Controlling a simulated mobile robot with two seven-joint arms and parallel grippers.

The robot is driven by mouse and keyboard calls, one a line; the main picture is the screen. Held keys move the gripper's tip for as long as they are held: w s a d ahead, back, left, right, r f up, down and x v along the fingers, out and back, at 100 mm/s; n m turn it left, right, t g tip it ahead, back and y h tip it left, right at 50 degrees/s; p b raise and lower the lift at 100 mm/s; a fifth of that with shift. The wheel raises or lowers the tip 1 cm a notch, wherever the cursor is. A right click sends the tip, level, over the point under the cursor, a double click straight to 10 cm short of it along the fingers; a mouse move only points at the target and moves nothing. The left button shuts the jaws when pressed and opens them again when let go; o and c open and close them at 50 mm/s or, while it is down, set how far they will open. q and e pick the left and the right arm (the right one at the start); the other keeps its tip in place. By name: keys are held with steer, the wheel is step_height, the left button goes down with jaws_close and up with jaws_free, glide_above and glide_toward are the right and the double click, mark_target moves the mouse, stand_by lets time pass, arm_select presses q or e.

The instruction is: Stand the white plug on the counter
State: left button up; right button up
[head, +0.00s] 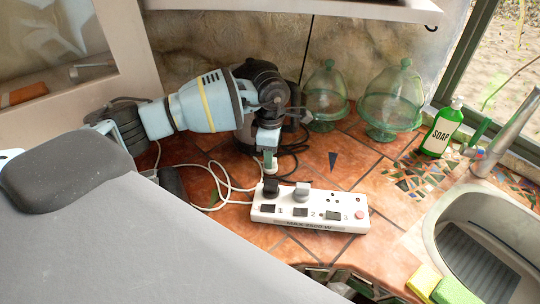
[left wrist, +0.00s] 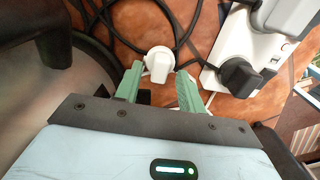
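The white plug (left wrist: 158,62) lies between the two green fingertips of my left gripper (left wrist: 157,76) in the left wrist view. Small gaps show between the plug and the fingers, so the gripper looks open around it. In the head view my left gripper (head: 268,155) points down at the counter (head: 345,180), left of and behind the power strip. The plug (head: 270,169) shows just below its fingertips, partly hidden. I cannot tell whether the plug stands or lies. My right gripper is not in view.
A white power strip (head: 311,218) is close in front, with a black plug (head: 271,187) and a grey plug (head: 302,191) in it. Black and white cords lie around. Glass domes (head: 394,98), a soap bottle (head: 442,127) and the sink (head: 480,235) are to the right.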

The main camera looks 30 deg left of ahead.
arm_select(q)
step_height(320, 180, up, 11)
steer(key=shift+b, duration=0.35)
steer(key=shift+s+d, duration=0.1)
stand_by(0.5)
